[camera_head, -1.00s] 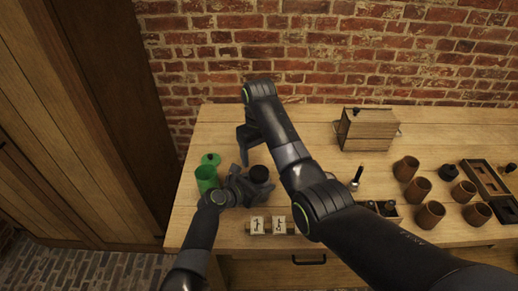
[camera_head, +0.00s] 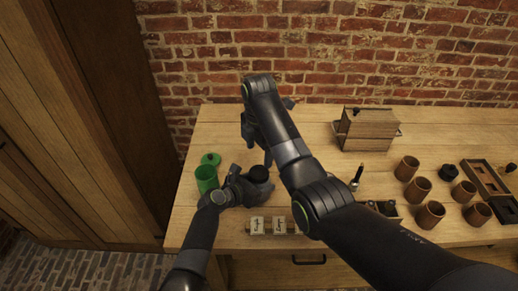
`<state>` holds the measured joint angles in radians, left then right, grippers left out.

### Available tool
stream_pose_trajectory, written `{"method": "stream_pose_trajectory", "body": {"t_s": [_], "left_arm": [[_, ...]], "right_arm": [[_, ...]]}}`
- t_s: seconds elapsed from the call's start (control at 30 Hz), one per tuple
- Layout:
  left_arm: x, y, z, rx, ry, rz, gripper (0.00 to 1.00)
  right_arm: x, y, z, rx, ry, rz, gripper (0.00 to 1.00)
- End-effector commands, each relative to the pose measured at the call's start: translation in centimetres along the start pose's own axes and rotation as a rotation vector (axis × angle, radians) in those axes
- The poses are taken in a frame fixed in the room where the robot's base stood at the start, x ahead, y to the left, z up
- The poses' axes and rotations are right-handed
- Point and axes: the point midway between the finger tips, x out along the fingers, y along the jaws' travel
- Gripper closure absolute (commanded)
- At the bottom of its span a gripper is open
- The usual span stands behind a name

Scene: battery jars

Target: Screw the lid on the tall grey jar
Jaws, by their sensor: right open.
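A dark, round-topped jar (camera_head: 259,173), which I take for the tall grey jar, stands near the left front of the table. Its top looks dark; I cannot tell whether that is the lid or the jar's mouth. My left gripper (camera_head: 248,184) comes in from the left, low, with its fingers around the jar's sides. My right gripper (camera_head: 255,150) is open above and behind the jar, pointing down, partly hidden by its own arm.
A green jar (camera_head: 206,180) and a green lid (camera_head: 211,159) are left of my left gripper. White marked blocks (camera_head: 257,225) lie in front. A wooden box (camera_head: 367,130) stands behind. Several brown cups (camera_head: 406,168) and a dark tray (camera_head: 484,180) are at the right.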

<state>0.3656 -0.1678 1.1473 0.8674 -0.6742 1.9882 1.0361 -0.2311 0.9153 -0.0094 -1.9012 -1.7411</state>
Motion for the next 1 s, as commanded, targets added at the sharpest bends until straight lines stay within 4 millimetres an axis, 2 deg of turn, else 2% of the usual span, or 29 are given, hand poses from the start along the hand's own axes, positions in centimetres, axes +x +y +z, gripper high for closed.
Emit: {"method": "stream_pose_trajectory", "body": {"t_s": [0.23, 0.67, 0.77, 1.0], "left_arm": [[0.0, 0.0, 0.1, 0.0, -0.001, 0.0, 1.0], [0.0, 0.0, 0.1, 0.0, -0.001, 0.0, 1.0], [0.0, 0.0, 0.0, 0.0, -0.001, 0.0, 1.0], [0.0, 0.0, 0.1, 0.0, -0.001, 0.0, 1.0]], "right_arm": [[-0.1, 0.0, 0.0, -0.187, 0.0, 0.0, 0.28], [-0.1, 0.0, 0.0, -0.21, 0.0, -0.001, 0.28], [0.6, -0.1, 0.0, -0.209, 0.002, -0.003, 0.28], [4.1, -0.1, 0.0, -0.209, 0.002, -0.004, 0.28]]}}
